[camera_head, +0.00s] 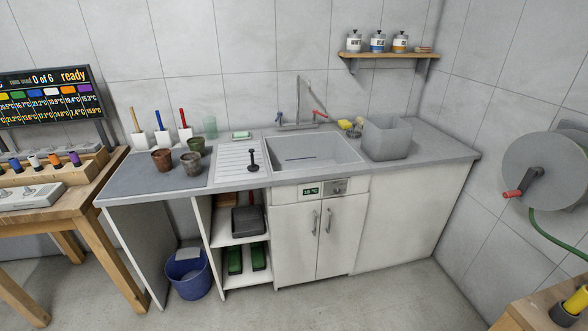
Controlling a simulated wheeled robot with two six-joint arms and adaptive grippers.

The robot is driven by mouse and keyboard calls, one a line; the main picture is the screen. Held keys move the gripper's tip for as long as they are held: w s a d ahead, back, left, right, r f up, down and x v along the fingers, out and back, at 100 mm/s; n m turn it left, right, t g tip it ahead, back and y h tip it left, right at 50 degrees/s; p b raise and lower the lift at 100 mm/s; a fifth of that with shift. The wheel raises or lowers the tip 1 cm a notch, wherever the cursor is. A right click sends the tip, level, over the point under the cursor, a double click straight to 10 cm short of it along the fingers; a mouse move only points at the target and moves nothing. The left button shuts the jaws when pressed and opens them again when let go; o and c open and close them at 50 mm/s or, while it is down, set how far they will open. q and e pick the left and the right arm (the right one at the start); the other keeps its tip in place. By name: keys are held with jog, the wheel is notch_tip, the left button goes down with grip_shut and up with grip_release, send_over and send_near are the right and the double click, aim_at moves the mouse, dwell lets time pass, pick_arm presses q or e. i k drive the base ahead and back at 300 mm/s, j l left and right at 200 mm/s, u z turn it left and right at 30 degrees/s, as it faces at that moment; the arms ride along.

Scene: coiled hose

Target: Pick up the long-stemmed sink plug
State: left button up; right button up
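The long-stemmed sink plug (253,162) is black. It stands upright on the ribbed drainboard (235,171), just left of the sink basin (313,158). Its stem points up and its wide base rests on the board. Neither of my grippers shows in the head view.
Several pots, including a brown one (161,160), stand left of the drainboard. A green soap bar (241,135) lies behind it. A tall faucet (298,100) rises behind the basin. A grey bin (387,138) stands to the right. The counter's front left (135,185) is clear.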

aim_at(252, 167)
jog(key=i+l+u, duration=0.3)
jog(key=i+l, duration=0.25)
jog(key=i, duration=0.15)
jog(key=i+l+u, duration=0.35)
jog(key=i+l, duration=0.3)
